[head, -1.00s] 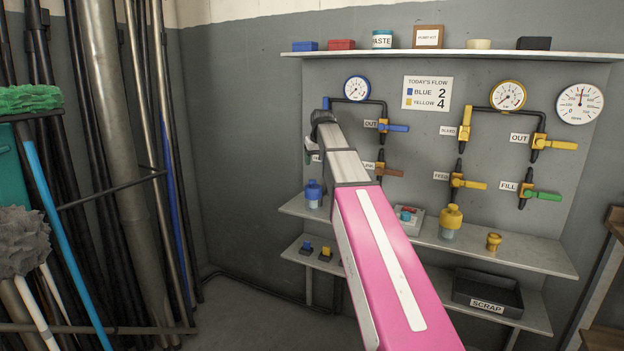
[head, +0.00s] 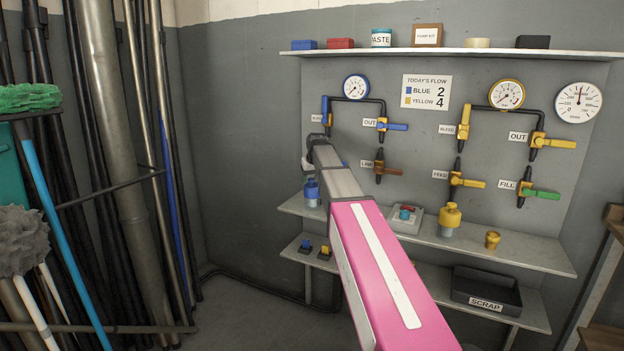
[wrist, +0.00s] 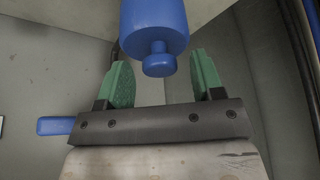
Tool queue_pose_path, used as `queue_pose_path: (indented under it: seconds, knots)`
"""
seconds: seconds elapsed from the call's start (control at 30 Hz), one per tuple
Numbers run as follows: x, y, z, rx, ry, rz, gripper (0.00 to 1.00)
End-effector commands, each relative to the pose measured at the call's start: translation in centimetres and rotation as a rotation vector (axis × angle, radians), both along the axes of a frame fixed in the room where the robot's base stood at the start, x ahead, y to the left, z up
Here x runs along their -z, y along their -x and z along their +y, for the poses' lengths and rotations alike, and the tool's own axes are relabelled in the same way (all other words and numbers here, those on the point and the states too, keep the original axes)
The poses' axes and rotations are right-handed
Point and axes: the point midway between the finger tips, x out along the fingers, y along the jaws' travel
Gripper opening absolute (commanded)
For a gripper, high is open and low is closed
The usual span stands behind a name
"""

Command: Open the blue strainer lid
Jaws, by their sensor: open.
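My gripper (head: 308,166) is just above the lid in the head view, mostly seen from behind. In the wrist view the green fingers of my gripper (wrist: 159,72) are open, one on each side of the knob with gaps between. Nothing is held.
Valves with coloured handles line the wall above. A blue handle (wrist: 55,125) lies left of my gripper in the wrist view.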

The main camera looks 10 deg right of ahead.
Motion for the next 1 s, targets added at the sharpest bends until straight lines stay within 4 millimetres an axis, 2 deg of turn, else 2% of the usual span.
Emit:
queue_pose_path:
  seconds: [0.07, 0.2, 0.23, 0.27, 0.57, 1.0]
  knots:
    - [0.0, 0.0, 0.0, 0.000, 0.000, 0.000, 0.61]
    - [0.0, 0.0, 0.0, 0.000, 0.000, 0.000, 0.16]
    - [0.0, 0.0, 0.0, 0.000, 0.000, 0.000, 0.06]
    - [0.0, 0.0, 0.0, 0.000, 0.000, 0.000, 0.00]
    - [-0.3, -0.5, -0.2, 0.001, -0.023, 0.031, 0.00]
    - [-1.3, -2.8, -1.8, 0.001, -0.184, 0.252, 0.00]
